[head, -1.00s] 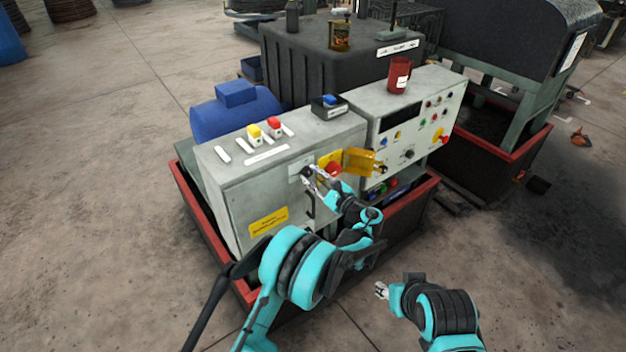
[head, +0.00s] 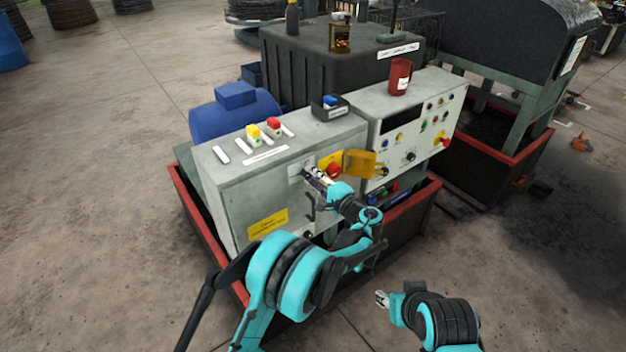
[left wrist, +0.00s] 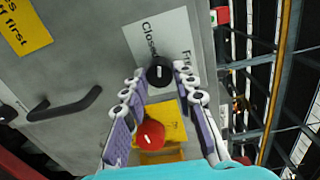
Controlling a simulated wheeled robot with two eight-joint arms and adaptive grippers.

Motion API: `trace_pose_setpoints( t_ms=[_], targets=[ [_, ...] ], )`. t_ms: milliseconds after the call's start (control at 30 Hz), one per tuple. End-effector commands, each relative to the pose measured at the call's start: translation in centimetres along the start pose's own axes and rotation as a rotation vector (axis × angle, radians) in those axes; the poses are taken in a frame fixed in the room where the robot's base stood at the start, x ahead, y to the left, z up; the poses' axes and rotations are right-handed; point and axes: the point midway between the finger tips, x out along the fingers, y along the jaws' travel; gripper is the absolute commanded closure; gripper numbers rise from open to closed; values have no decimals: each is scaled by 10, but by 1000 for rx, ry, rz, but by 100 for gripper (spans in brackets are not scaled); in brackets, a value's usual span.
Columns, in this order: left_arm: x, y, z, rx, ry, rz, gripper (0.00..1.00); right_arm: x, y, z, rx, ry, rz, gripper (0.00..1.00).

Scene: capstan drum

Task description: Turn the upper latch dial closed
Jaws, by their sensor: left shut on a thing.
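The upper latch dial (left wrist: 160,75) is a small black knob with a white line mark, beside a white label (left wrist: 147,38) whose readable word is "Closed". In the left wrist view the mark runs roughly up and down the picture. My left gripper (left wrist: 161,74) has its fingertips on both sides of the dial and is shut on it. In the head view my left gripper (head: 309,173) is at the front of the grey cabinet (head: 240,195) and mostly hides the dial. My right gripper (head: 382,299) is low, away from the cabinet; its jaw opening is too small to judge.
A red button (left wrist: 151,134) on a yellow plate sits close to my left fingers. A raised yellow cover (head: 360,163) stands out beside it. A black door handle (head: 311,207) is below the dial. A red-rimmed tray (head: 405,205) surrounds the cabinet base.

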Motion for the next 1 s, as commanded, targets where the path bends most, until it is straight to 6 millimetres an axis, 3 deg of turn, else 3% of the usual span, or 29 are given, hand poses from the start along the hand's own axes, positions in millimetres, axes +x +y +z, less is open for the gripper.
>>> trace_pose_setpoints(
  t_ms=[400, 1000],
  targets=[
    [2, -2, 0, -237, 13, -3, 100, 4, 0, 3, 0, 0, 0, 60],
    [2, -3, 0, -291, 16, -3, 100, 5, 0, 4, 0, 0, 0, 60]
  ],
)
